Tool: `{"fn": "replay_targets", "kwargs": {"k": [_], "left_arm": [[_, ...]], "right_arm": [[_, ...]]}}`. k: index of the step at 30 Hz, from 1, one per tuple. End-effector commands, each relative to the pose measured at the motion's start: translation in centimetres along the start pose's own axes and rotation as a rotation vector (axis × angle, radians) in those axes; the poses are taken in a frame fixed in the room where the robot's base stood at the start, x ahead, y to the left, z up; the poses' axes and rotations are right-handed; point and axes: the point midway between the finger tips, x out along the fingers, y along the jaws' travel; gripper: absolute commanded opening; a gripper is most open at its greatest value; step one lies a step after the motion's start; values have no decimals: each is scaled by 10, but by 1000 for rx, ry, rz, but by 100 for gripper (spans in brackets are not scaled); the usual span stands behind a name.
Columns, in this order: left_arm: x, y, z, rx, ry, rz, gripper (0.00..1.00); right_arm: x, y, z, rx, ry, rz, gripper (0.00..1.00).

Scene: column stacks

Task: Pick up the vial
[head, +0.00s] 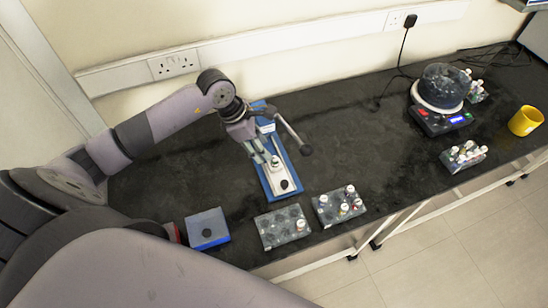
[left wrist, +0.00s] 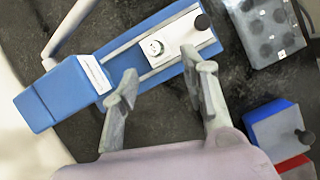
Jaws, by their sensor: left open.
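A vial with a round white cap (left wrist: 152,46) is seen from above on the blue and white press-like device (left wrist: 85,62). The device also shows in the head view (head: 286,184), standing on the dark bench, with a white-capped vial (head: 275,161) on its plate. My left gripper (head: 265,155) is over the device, pointing down. In the left wrist view its two fingers (left wrist: 160,66) are spread and empty, with the vial just beyond their tips. Whether they are level with the vial cannot be told. My right gripper is not in view.
The device's lever arm with a dark knob (head: 305,149) sticks out right of the gripper. Two vial racks (head: 270,237) (head: 326,218) and a blue-grey box (head: 207,228) lie along the front edge.

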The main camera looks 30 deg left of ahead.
Motion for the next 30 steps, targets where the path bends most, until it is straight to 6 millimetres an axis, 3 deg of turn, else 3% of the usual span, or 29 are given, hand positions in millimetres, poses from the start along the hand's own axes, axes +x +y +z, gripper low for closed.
{"fn": "replay_targets", "kwargs": {"k": [10,19,27,30], "left_arm": [[28,2,3,-3,-3,-3,41],[67,8,5,-2,-3,-2,41],[72,8,4,0,-1,0,41],[72,8,4,-1,-1,0,36]], "right_arm": [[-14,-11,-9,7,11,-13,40],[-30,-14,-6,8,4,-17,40],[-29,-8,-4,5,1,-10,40],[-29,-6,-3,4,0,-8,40]]}}
